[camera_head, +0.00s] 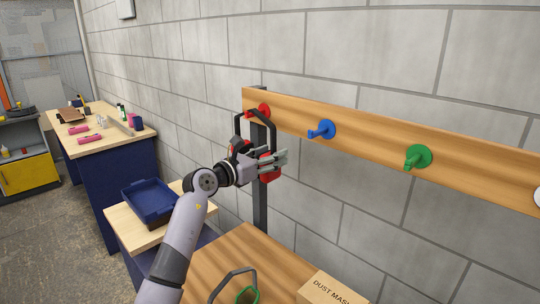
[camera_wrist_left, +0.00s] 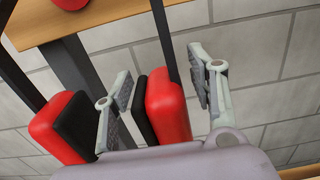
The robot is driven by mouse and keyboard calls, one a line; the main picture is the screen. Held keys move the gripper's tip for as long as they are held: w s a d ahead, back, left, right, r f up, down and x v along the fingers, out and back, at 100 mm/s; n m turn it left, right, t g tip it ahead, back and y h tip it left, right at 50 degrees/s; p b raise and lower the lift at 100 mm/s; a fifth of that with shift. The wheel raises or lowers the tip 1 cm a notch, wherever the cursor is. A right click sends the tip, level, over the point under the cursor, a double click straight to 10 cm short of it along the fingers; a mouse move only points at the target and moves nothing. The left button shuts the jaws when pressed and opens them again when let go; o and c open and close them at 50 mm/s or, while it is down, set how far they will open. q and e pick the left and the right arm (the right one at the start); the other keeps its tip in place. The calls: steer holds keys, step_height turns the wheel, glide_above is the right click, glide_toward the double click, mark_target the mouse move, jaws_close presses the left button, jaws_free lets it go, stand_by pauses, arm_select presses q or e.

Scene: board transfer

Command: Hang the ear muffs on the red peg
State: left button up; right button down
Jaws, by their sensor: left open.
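The ear muffs, with red cups and a black band, are at the red peg (camera_head: 264,108) on the wooden board. The top of the band (camera_head: 246,118) passes at the peg and seems to rest over it; the exact contact is too small to tell. The cups hang below, one red cup (camera_head: 268,170) beside my left gripper (camera_head: 283,160). In the left wrist view, one cup (camera_wrist_left: 168,106) lies between the spread fingers of my left gripper (camera_wrist_left: 163,95), with gaps beside it. The other cup (camera_wrist_left: 58,125) is outside them, to the left. My right gripper is out of view.
A blue peg (camera_head: 322,130) and a green peg (camera_head: 417,157) are further right on the board (camera_head: 370,140). Below are a table with a dust mask box (camera_head: 328,290) and a grey-banded item with green (camera_head: 247,295). A blue tray (camera_head: 150,202) stands left.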

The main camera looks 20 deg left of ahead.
arm_select(q)
steer(key=shift+s+f, duration=0.1)
steer(key=shift+s, duration=0.05)
steer(key=v, duration=1.1)
steer(key=shift+s+a, duration=0.15)
steer(key=shift+s, duration=0.2)
